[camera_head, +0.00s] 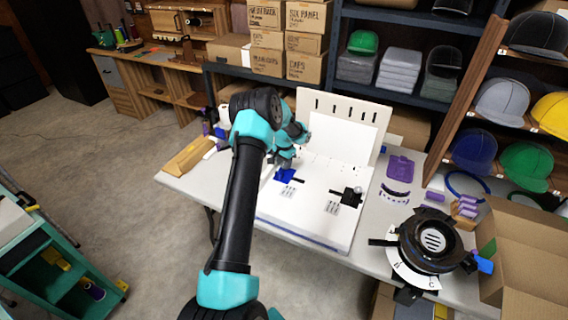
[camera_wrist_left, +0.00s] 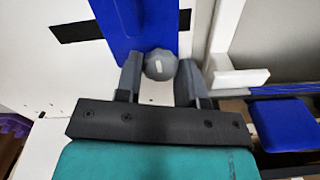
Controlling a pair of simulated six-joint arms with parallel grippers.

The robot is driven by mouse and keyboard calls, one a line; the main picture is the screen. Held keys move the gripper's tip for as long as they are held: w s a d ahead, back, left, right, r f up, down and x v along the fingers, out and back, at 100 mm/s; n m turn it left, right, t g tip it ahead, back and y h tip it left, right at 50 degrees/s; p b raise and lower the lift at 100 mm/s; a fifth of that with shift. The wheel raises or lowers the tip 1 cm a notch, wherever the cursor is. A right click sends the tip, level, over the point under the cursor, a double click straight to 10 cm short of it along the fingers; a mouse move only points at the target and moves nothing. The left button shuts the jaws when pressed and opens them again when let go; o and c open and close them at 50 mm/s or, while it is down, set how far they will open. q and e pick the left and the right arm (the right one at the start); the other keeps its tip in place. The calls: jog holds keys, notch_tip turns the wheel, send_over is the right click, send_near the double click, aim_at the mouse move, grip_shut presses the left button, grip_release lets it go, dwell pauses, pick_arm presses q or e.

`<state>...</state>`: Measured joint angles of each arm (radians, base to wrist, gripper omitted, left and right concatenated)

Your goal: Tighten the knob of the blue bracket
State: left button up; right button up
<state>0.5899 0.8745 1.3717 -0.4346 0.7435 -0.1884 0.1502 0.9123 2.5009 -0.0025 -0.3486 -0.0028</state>
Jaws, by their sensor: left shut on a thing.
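The blue bracket (camera_head: 285,175) sits on the white board (camera_head: 300,212). In the left wrist view the blue bracket (camera_wrist_left: 130,22) fills the top middle. Its round grey knob (camera_wrist_left: 160,65) with a pale mark is at the bracket's near edge. My left gripper (camera_wrist_left: 160,78) has its two grey fingers on either side of the knob and is shut on it. In the head view the left gripper (camera_head: 283,160) is just above and behind the bracket, and the knob is hidden or too small to tell. My right gripper is not in view.
A black bracket (camera_head: 350,195) stands on the board to the right. A white upright panel (camera_head: 340,130) rises behind. A black round device (camera_head: 432,240) and an open cardboard box (camera_head: 525,260) are at the table's right. A wooden block (camera_head: 188,157) lies at the left.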

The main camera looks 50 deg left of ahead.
pick_arm(q)
jog(key=o, duration=0.9)
jog(key=shift+o, duration=0.2)
jog(key=shift+r, duration=0.1)
jog(key=shift+r, duration=3.9)
jog(key=shift+d, duration=0.1)
